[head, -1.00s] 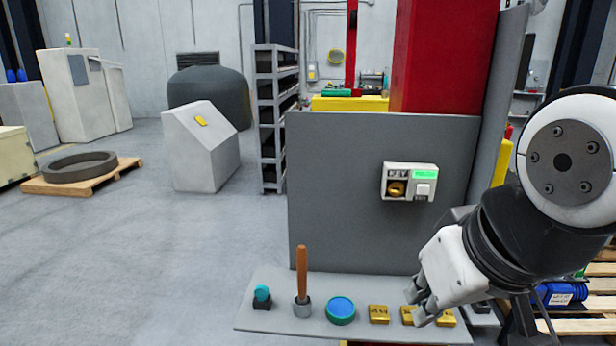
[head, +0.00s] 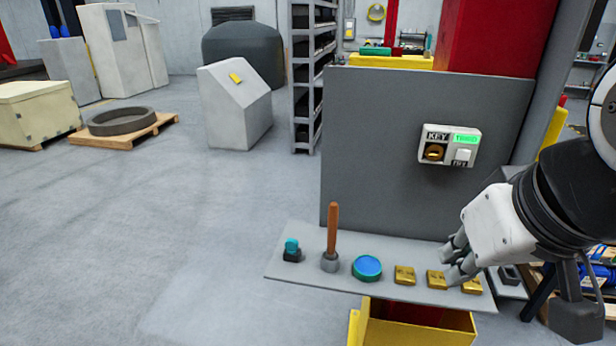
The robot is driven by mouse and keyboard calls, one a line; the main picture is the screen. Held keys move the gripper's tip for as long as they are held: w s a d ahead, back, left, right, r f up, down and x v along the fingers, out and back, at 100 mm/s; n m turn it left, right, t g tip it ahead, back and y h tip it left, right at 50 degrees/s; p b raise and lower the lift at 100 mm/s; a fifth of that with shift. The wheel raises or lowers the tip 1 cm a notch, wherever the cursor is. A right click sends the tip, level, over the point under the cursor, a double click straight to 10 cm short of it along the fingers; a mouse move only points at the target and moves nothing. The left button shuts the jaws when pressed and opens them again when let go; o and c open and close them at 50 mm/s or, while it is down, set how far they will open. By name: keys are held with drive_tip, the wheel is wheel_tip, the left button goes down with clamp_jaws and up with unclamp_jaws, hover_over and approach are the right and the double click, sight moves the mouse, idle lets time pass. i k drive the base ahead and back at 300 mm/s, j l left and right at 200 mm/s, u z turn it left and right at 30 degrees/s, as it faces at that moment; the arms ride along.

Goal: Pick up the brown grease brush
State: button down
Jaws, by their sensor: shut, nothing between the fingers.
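The brown grease brush (head: 333,230) stands upright in a small grey cup (head: 329,263) on the left part of the light grey shelf (head: 300,272). Its brown handle points up; its lower end is hidden in the cup. My gripper (head: 451,262) is at the right part of the shelf, over the brass blocks, well to the right of the brush. Its fingers are shut with nothing between them. I cannot tell whether the fingertips touch a block.
A teal-capped item (head: 291,250) stands left of the brush. A blue round tin (head: 367,268) and brass blocks (head: 404,275) lie to its right. A grey panel (head: 380,150) with a key switch box (head: 449,146) rises behind the shelf. Open floor lies left.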

sight(331, 234)
drive_tip(key=i+j+z, duration=0.1)
drive_tip(key=j, duration=0.35)
drive_tip(key=i+j+z, duration=0.15)
drive_tip(key=j, duration=0.25)
drive_tip(key=i+j+z, duration=0.1)
drive_tip(key=j, duration=0.4)
drive_tip(key=i+j+z, duration=0.15)
drive_tip(key=j, duration=0.3)
drive_tip(key=i+j+z, duration=0.1)
drive_tip(key=j, duration=0.35)
